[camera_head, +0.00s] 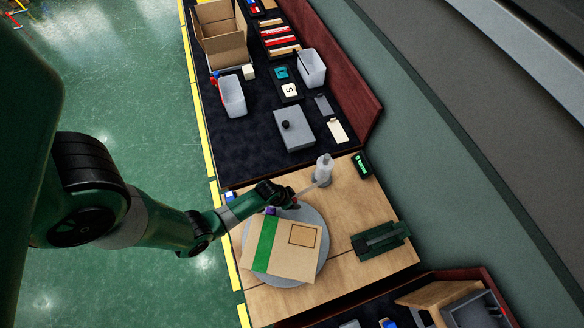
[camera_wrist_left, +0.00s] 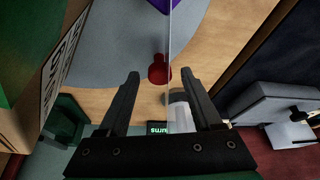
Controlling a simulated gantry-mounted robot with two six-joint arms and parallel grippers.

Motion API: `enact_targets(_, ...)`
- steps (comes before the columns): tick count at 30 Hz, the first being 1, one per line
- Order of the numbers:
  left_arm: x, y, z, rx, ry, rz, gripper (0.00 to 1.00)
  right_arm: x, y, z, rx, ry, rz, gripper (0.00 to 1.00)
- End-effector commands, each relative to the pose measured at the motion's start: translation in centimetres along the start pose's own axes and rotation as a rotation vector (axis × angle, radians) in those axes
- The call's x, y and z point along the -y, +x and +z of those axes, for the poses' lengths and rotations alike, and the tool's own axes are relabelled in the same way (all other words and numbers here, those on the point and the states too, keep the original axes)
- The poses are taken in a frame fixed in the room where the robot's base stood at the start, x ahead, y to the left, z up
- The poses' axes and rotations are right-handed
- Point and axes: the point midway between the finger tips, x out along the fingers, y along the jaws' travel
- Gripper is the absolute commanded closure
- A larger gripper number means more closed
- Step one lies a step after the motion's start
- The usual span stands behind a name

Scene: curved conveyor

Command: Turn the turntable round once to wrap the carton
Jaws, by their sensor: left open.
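The brown carton (camera_head: 288,245), with a green band across its top, sits on the round grey turntable (camera_head: 315,222). My left gripper (camera_head: 287,198) is over the turntable's far edge. In the left wrist view its two fingers (camera_wrist_left: 160,79) are apart, with the red knob (camera_wrist_left: 159,68) showing between and just beyond the tips; whether they touch it I cannot tell. The carton's side (camera_wrist_left: 45,85) and the turntable (camera_wrist_left: 118,45) also show there. A thin translucent strip (camera_head: 308,190) runs from the white roll (camera_head: 324,167) toward the carton. My right gripper is not in view.
A small dark counter (camera_head: 361,165) with green digits stands right of the roll. A green device (camera_head: 381,241) lies right of the turntable. Bins, an open box (camera_head: 222,38) and a grey scale-like unit (camera_head: 294,130) stand on the dark table behind. Bare wood (camera_head: 345,205) lies between.

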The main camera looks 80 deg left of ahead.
Motion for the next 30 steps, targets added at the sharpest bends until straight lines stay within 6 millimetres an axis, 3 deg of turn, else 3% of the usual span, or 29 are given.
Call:
enact_targets(2, 0.00, -0.03, 0.01, 0.000, 0.000, 0.000, 0.37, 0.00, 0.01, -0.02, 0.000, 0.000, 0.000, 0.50)
enact_targets(12, 0.00, -0.03, 0.02, 0.000, 0.000, 0.000, 0.99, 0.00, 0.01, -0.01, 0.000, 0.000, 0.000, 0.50)
enact_targets(30, 0.00, -0.04, 0.01, 0.000, 0.000, 0.000, 1.00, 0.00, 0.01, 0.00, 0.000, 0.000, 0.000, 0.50)
